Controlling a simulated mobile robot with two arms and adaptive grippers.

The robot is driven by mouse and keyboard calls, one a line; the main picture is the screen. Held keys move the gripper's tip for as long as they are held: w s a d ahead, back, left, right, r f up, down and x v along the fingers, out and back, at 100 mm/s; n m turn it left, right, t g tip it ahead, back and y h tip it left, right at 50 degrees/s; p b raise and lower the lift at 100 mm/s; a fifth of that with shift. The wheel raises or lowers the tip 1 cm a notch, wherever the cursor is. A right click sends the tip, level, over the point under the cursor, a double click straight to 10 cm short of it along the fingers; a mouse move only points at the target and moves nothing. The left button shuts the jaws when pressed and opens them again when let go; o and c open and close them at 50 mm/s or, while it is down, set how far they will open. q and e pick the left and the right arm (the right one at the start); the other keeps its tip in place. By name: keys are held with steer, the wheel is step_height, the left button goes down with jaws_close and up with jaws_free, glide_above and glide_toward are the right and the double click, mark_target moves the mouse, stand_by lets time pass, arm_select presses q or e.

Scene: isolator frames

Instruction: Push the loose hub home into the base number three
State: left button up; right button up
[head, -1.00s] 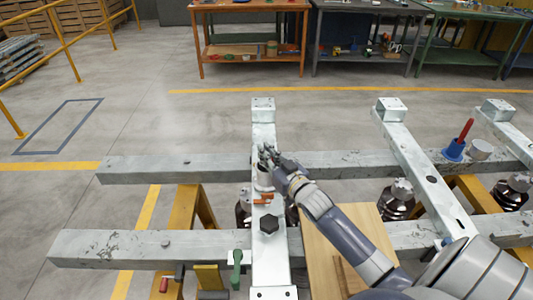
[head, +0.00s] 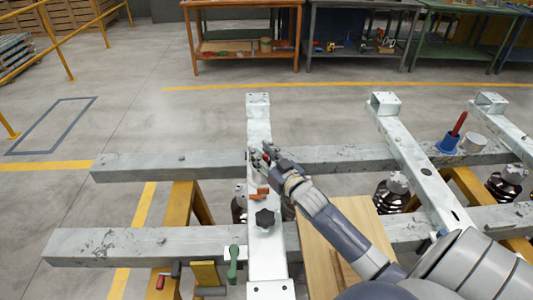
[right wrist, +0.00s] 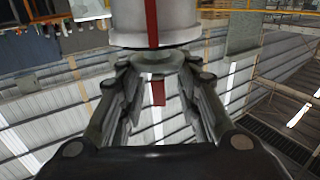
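My right gripper (head: 264,154) is over the middle of the pale steel crossbeam (head: 259,124) in the head view. In the right wrist view, a pale grey cylinder with a red stripe (right wrist: 180,20), which looks like the hub, fills the top centre. The right gripper's two fingers (right wrist: 158,75) stand apart below it, their tips close to its narrower underside. Whether they grip it is not clear. In the head view the hub and its base are mostly hidden by my gripper, and no base number is readable. My left gripper is out of view.
Small orange-red pieces (head: 262,190) and a black knob (head: 265,219) are on the crossbeam nearer me. Dark ribbed insulators (head: 391,195) hang below.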

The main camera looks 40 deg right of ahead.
steer(key=s, duration=1.1)
steer(key=shift+s+a+r, duration=0.2)
steer(key=shift+s+r, duration=0.2)
steer(key=shift+r, duration=0.05)
